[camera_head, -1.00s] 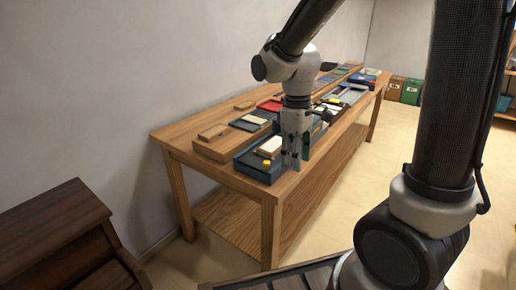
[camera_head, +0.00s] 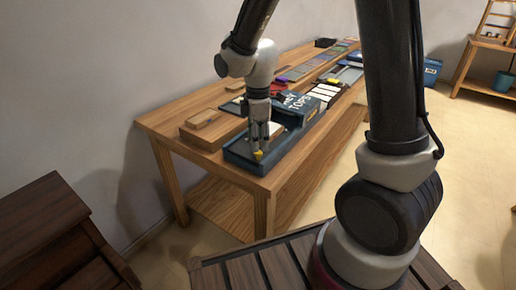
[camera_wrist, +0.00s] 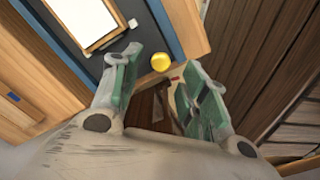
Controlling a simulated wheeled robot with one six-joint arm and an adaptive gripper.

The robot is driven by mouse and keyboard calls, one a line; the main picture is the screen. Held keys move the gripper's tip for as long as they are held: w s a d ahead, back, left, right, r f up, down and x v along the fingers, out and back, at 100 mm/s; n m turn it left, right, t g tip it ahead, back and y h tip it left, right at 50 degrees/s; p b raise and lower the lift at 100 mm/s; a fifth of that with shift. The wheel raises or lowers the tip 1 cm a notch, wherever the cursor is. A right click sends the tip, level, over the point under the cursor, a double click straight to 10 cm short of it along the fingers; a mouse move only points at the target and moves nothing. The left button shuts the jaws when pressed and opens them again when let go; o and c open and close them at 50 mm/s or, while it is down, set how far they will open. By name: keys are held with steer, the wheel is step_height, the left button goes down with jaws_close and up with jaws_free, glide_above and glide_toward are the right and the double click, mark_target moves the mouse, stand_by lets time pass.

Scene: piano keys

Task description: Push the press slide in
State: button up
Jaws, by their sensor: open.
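The press is a blue body (camera_head: 296,108) with white lettering, partly hidden by my gripper, on the wooden table. Its slide, with a white panel (camera_wrist: 85,18) on a dark surface, extends toward the table's near end. A yellow knob (camera_head: 257,156) is at the slide's near end; it also shows in the wrist view (camera_wrist: 161,62), just beyond and between my fingers. My gripper (camera_head: 261,142) points down over that end, open, with nothing between its fingers. I cannot tell whether a finger touches the knob.
Dark wooden furniture (camera_head: 40,215) stands at the lower left. Floor right of the table is clear.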

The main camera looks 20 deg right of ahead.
steer(key=shift+f, duration=1.9)
steer(key=shift+c, duration=0.2)
jaws_close()
